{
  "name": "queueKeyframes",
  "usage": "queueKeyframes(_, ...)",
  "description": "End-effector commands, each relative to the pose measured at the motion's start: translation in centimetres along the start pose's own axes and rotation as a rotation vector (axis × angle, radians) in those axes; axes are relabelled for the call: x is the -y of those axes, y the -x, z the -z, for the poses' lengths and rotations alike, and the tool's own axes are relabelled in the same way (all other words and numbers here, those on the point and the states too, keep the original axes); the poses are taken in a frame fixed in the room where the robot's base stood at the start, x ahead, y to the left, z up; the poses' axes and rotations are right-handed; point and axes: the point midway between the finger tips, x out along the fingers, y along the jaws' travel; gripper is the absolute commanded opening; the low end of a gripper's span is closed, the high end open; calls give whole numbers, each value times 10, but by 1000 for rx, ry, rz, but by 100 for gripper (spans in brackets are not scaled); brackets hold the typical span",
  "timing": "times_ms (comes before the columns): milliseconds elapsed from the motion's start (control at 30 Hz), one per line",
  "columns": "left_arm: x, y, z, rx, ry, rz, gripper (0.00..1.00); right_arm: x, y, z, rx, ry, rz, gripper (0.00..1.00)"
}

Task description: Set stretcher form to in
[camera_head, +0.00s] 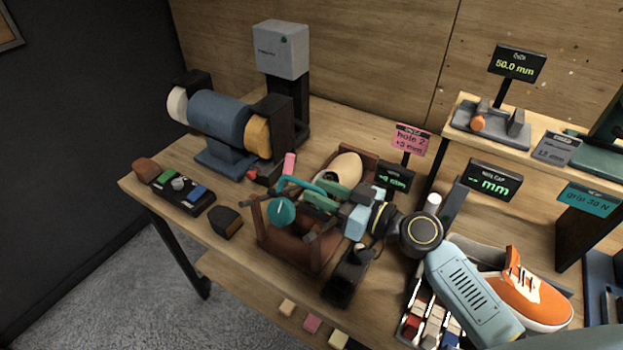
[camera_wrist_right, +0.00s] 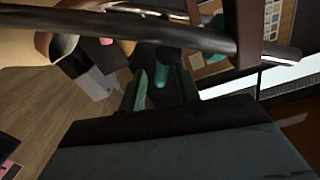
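A cream, rounded form (camera_head: 343,170), which looks like the stretcher form, sits in a brown holder towards the back of the bench's middle. In front of it stands a reddish-brown frame (camera_head: 285,245) with dark rods and a teal, rounded knob-like part (camera_head: 282,211). My right gripper (camera_head: 312,199) reaches in from the right over this frame, its green fingers close to the teal part. In the right wrist view the green fingers (camera_wrist_right: 160,92) stand apart, with a teal piece beyond the gap; contact cannot be told. A dark rod crosses in front. My left gripper is not in view.
A blue polishing machine (camera_head: 220,118) stands at the back left, with a button box (camera_head: 180,190) before it. An orange sneaker (camera_head: 530,285) lies at the right beside my arm. Displays stand behind. Small blocks (camera_head: 312,323) lie along the front edge.

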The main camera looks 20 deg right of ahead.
Motion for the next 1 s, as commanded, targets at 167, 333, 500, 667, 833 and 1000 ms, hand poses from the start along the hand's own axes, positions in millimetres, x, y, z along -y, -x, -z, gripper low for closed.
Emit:
queueKeyframes(167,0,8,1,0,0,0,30,0,-22,1,0,0,0,33)
queueKeyframes(333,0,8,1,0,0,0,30,0,-28,0,1,1,1,33)
queueKeyframes(500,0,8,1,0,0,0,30,0,-28,-1,1,1,1,33)
queueKeyframes(667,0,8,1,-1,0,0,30,0,-28,-1,1,0,1,18)
queueKeyframes(833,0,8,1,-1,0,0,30,0,-28,-1,1,0,0,0)
queueKeyframes(1000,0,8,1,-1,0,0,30,0,-27,-1,1,1,1,0)
